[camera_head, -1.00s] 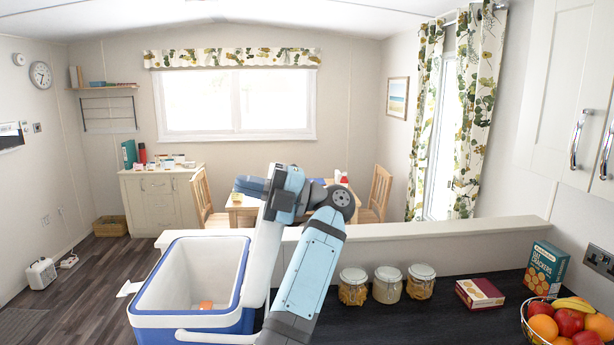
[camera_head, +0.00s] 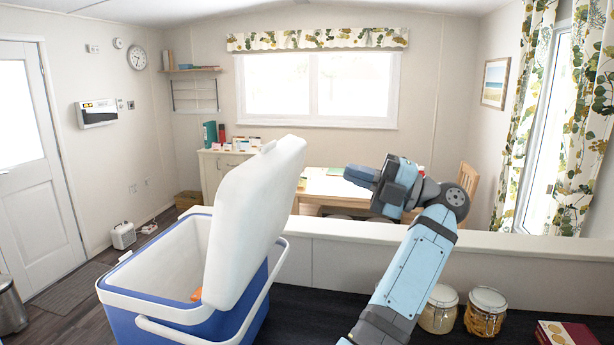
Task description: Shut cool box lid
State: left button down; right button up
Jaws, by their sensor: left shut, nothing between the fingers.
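The cool box (camera_head: 165,321) is blue with a white rim and stands at lower left. Its white lid (camera_head: 257,215) is open, standing up at a slant on the box's right side and hiding part of the opening. A small orange thing (camera_head: 196,294) shows inside the box. My left gripper (camera_head: 358,174) is shut and empty. It is in the air to the right of the lid, apart from it in the picture, with its tips pointing left. My right gripper is out of view.
A white handle (camera_head: 180,334) crosses the box's front. A white ledge (camera_head: 345,233) runs behind the dark counter (camera_head: 300,314). Jars (camera_head: 485,311) and a red box (camera_head: 568,333) stand at right. A table (camera_head: 332,187) is beyond the ledge.

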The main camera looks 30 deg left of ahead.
pick_arm(q)
jog(key=p, duration=0.4)
send_near(267, 147)
jog(key=x, duration=0.6)
jog(key=shift+a+r, duration=0.1)
jog(key=shift+a, duration=0.1)
jog(key=shift+s+a+p, duration=0.2)
jog(key=shift+a+p, duration=0.1)
jog(key=shift+a, duration=0.25)
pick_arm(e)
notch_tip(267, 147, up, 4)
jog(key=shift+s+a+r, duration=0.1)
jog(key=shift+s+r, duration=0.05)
